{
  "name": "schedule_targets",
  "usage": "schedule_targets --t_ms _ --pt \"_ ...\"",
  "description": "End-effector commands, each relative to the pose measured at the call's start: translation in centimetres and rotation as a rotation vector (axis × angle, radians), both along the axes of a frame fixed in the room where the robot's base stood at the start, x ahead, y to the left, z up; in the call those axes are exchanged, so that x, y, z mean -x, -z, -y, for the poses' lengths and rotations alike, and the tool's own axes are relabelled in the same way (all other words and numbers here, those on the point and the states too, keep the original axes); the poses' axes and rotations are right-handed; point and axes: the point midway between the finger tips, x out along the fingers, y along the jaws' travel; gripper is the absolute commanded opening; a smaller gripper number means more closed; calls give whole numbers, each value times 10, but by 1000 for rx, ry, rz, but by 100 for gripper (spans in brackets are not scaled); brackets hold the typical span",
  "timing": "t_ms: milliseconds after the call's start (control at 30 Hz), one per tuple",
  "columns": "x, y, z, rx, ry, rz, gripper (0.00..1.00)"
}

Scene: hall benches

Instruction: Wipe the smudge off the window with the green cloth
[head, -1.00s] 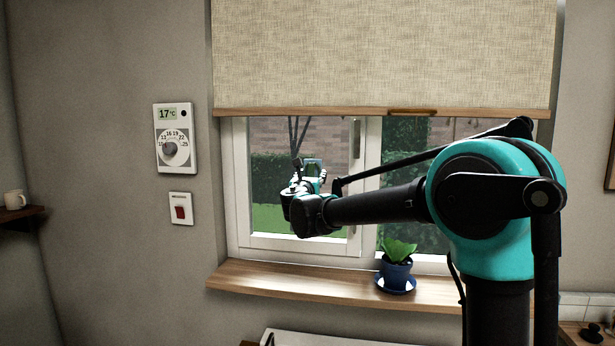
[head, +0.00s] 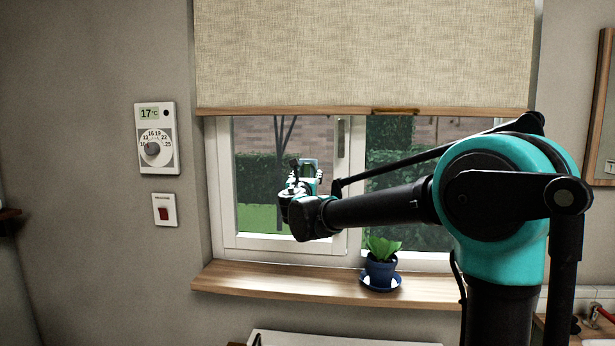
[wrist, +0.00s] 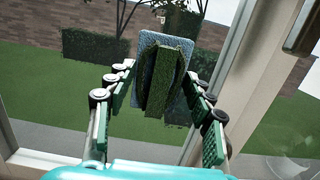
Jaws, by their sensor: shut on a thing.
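My gripper (head: 305,175) is in front of the left pane of the window (head: 255,165), near the middle post. In the wrist view my gripper (wrist: 158,88) is shut on the green cloth (wrist: 164,84), a dark green, upright, folded piece with a blue-grey face behind it. The cloth also shows small at the fingertips in the head view (head: 310,168). I cannot tell whether it touches the glass. A faint whitish patch, perhaps the smudge (wrist: 287,166), shows low on the right in the wrist view, beyond the white post. My arm hides part of the right pane.
A wooden sill (head: 300,283) runs below the window, with a potted plant (head: 381,265) on a blue saucer. A beige blind (head: 365,55) covers the upper window. A window handle (head: 341,137) is on the middle post. A thermostat (head: 156,138) and red switch (head: 164,212) are left.

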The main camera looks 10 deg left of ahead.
Motion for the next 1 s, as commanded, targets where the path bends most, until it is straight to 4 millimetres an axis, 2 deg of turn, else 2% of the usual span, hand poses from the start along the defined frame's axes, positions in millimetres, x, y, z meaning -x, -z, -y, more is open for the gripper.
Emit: schedule_targets --t_ms 500,1000 --pt "45 0 -2 0 0 0 30" --pt "52 0 -2 0 0 0 30"
